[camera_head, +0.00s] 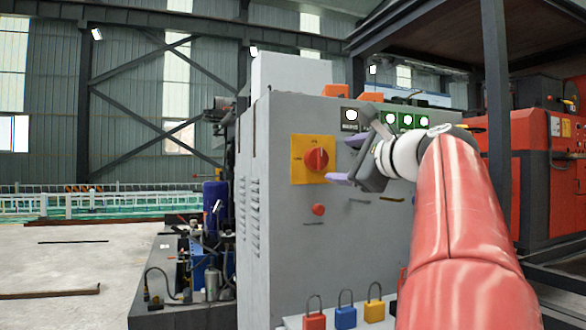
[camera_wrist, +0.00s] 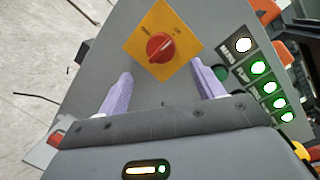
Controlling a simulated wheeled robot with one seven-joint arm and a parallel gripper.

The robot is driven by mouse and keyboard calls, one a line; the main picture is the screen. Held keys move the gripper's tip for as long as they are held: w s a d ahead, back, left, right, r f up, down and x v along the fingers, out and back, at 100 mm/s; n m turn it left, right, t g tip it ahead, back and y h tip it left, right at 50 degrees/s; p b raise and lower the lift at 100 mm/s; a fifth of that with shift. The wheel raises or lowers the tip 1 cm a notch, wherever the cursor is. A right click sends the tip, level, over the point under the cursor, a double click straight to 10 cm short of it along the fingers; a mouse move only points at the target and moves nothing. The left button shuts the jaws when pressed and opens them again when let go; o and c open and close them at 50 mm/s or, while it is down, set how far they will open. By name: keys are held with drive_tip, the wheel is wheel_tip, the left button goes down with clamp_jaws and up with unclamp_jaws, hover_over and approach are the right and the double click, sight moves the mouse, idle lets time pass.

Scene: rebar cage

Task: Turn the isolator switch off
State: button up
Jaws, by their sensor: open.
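The isolator switch is a red rotary knob (camera_head: 317,159) on a yellow square plate (camera_head: 299,172), on the front of a grey cabinet (camera_head: 275,230). In the wrist view the knob (camera_wrist: 160,47) sits on its tilted yellow plate (camera_wrist: 183,70), beyond my fingertips and roughly centred between them. My gripper (camera_head: 345,162) is in front of the cabinet, just right of the plate in the head view. In the wrist view my gripper (camera_wrist: 165,84) has its two purple fingers spread apart with nothing between them. The knob is not touched. The small lettering on the plate is not readable.
A red button (camera_head: 318,209) sits below the plate. Indicator lights (camera_head: 407,121) glow at the panel's upper right; one white light (camera_head: 352,115) is nearer the gripper. Red, blue (camera_head: 345,310) and yellow padlocks stand on a ledge at the bottom. Open floor (camera_head: 60,265) lies left.

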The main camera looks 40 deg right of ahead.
sight(323, 159)
drive_tip(key=w, duration=0.7)
drive_tip(key=shift+w+d+r, duration=0.15)
drive_tip(key=shift+w+d, duration=0.2)
drive_tip(key=shift+c, duration=0.4)
drive_tip(key=c, duration=0.9)
